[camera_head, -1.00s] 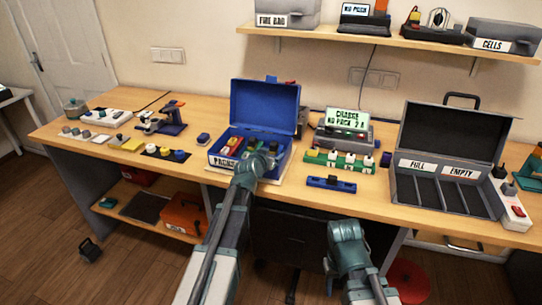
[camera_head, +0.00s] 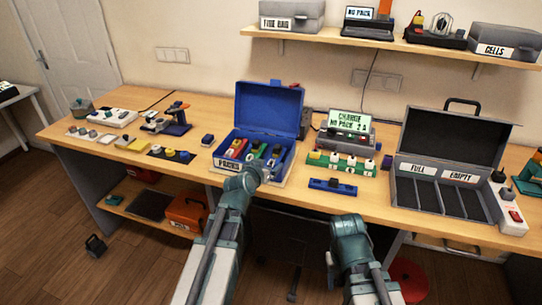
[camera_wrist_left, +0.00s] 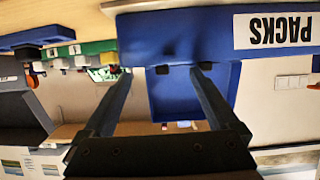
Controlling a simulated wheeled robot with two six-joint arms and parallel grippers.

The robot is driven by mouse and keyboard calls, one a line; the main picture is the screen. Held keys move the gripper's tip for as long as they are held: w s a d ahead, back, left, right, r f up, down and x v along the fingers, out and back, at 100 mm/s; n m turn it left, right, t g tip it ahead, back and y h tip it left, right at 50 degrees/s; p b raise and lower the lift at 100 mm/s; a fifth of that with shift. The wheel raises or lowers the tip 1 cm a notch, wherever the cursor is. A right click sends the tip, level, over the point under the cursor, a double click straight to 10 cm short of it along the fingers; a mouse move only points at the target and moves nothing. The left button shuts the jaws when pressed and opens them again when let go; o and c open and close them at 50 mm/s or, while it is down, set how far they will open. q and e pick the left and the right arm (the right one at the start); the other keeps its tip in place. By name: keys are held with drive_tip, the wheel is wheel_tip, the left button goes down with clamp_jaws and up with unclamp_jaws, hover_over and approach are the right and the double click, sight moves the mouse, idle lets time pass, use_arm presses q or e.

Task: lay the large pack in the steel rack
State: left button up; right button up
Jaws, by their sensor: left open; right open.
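An open blue box (camera_head: 226,163) labelled PACKS holds several packs, among them a red one (camera_head: 236,148) and a green one (camera_head: 258,151); I cannot tell which is the large pack. My left gripper (camera_head: 262,168) is open and empty at the box's front edge. In the left wrist view its two fingers (camera_wrist_left: 160,72) stand apart before the blue box wall (camera_wrist_left: 175,35), with no pack between them. A grey case (camera_head: 405,194) with slots marked FULL and EMPTY stands at the right; I cannot tell whether it is the steel rack. My right gripper (camera_head: 345,224) is open, low before the bench.
A green strip (camera_head: 340,163) with several knobs and a blue strip (camera_head: 332,186) lie between box and case. A charger (camera_head: 345,138) stands behind them. A white power strip (camera_head: 508,210) is right of the case. Free bench (camera_head: 375,205) lies in front.

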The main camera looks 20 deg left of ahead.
use_arm(q)
drive_tip(key=shift+p+v, duration=0.5)
drive_tip(key=shift+v, duration=1.5)
